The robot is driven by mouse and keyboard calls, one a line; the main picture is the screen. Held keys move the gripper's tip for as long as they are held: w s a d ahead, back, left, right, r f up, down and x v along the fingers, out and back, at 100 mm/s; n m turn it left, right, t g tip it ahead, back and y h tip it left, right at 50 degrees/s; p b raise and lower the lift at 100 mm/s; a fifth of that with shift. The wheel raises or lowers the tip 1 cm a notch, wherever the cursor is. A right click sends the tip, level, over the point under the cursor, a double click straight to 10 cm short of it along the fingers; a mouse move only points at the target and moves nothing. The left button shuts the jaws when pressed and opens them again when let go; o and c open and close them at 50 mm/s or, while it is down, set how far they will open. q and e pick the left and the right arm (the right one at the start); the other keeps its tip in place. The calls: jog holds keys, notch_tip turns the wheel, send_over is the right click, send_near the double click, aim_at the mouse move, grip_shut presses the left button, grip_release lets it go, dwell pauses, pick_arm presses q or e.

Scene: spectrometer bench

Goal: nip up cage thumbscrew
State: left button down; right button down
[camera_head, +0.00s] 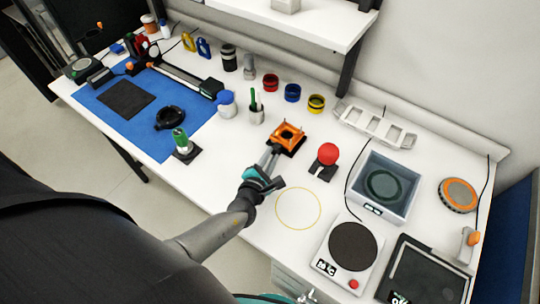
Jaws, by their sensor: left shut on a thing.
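An orange cage (288,132) on a dark base stands near the middle of the white bench. My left gripper (273,151) reaches up to its near left side, its fingertips at the cage's edge. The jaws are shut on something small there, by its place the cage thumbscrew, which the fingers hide. How far the screw is turned cannot be made out. A teal and metal part, apparently of my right gripper (285,298), shows at the bottom edge; its fingers are not clear.
A red ball-topped knob (328,154) stands close right of the cage, and a pen cup (256,114) behind it to the left. A green-topped post (181,142) stands left. A hotplate (353,246) and a grey basin (385,187) are to the right. The yellow ring (298,228) encloses clear bench.

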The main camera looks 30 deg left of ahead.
dwell(0.4)
pick_arm(q)
jog(key=c, duration=1.1)
grip_release()
jog(key=shift+s, duration=0.1)
jog(key=shift+s+d+r, duration=0.1)
jog(key=shift+s, duration=0.2)
jog(key=p+v, duration=0.1)
jog(key=v, duration=1.3)
jog(key=shift+s+d+p, duration=0.1)
jog(key=shift+s+p, duration=0.15)
jog(key=shift+p, duration=0.1)
